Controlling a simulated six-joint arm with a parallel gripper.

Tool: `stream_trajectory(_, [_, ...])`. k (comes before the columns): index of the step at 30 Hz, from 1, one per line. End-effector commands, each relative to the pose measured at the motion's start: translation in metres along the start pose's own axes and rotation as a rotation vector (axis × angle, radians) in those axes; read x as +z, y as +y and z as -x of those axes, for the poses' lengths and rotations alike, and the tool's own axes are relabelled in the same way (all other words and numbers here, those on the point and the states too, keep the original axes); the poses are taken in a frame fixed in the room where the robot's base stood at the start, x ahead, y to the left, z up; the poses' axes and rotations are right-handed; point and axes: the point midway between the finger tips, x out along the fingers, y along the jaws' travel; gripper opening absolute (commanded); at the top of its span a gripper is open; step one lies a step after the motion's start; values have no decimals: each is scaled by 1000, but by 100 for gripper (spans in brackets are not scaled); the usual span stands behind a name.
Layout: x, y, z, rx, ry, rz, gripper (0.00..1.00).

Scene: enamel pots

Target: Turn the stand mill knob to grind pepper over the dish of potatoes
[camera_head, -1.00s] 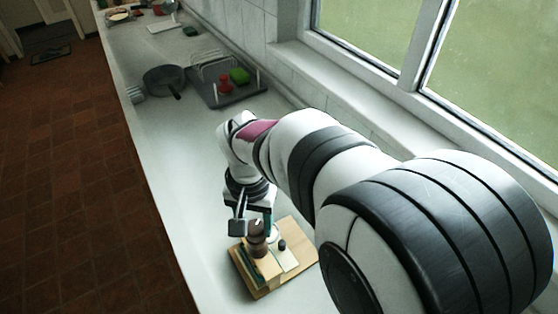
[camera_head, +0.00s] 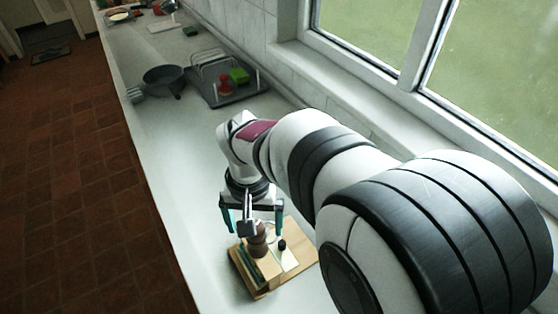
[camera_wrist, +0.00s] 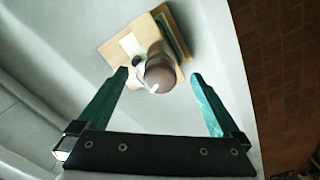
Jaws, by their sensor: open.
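The brown stand mill (camera_head: 258,250) stands on a light wooden board (camera_head: 268,292) on the counter. In the wrist view its rounded brown knob (camera_wrist: 160,73) shows from above, with a small pale mark on its near side. My gripper (camera_head: 255,236) is open above the mill, with one teal finger on each side. In the wrist view the fingertips (camera_wrist: 158,76) flank the knob with gaps on both sides; I cannot tell their height relative to it. A dish of potatoes is not clearly identifiable.
A pale flat piece (camera_head: 290,258) and dark green slabs (camera_head: 248,264) lie beside the mill. Farther back are a dark pan (camera_head: 165,79) and a grey rack tray (camera_head: 222,97) with red and green items. The counter between is clear; a window wall borders the right.

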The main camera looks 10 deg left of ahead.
Motion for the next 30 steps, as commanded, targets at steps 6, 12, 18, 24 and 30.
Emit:
stream_trajectory(6, [0,0,0,0,0,550,100])
stream_trajectory(12, [0,0,0,0,0,849,100])
stream_trajectory(18, [0,0,0,0,0,1402,100])
stream_trajectory(24, [0,0,0,0,0,1527,100])
stream_trajectory(30, [0,0,0,0,0,1525,78])
